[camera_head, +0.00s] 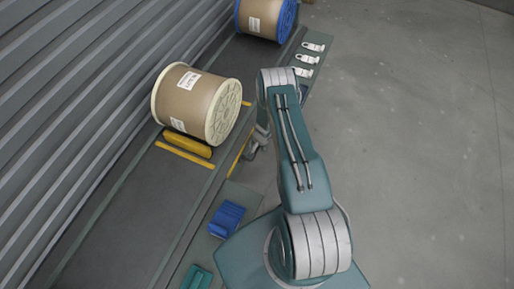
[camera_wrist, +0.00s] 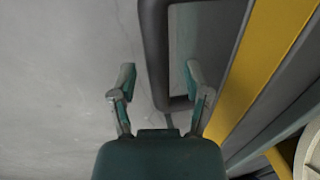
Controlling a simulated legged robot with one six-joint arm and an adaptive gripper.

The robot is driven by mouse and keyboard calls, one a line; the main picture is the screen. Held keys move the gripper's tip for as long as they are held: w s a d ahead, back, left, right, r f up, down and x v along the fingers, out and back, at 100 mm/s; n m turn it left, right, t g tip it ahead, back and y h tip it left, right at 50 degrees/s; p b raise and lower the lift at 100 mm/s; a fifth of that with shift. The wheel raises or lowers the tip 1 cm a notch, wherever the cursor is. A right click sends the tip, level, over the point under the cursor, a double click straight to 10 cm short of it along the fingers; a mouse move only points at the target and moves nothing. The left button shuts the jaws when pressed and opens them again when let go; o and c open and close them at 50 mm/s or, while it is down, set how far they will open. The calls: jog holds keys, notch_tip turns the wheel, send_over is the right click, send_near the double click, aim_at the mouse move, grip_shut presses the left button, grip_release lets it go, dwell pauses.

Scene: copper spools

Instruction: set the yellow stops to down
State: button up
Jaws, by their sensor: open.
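A yellow stop (camera_head: 188,145) sits on the dark track against the near side of a cream-rimmed spool (camera_head: 190,97). It looks raised above the flat yellow strip (camera_head: 184,154) beside it. Another bit of yellow (camera_head: 246,104) shows past the spool's right side, mostly hidden. My gripper (camera_head: 256,145) hangs beside the track's right edge, right of the spool. In the wrist view my gripper (camera_wrist: 160,76) is open and empty. A dark grey loop-shaped handle (camera_wrist: 154,55) lies beyond the fingers, with the right finger over its opening. I cannot tell whether they touch.
A yellow edge band (camera_wrist: 262,70) runs right of the handle. A blue-rimmed spool (camera_head: 264,16) stands farther back. White tags (camera_head: 306,59) lie on the side ledge; a blue block (camera_head: 227,218) and teal block (camera_head: 196,278) sit nearer. The floor at right is clear.

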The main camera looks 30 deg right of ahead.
grip_shut()
notch_tip(320, 180, down, 7)
jog(key=shift+r, duration=0.2)
dwell(0.4)
grip_release()
notch_tip(320, 180, up, 12)
jog(key=s+d, duration=0.1)
jog(key=shift+s+d+f, duration=0.15)
jog(key=shift+s, duration=0.2)
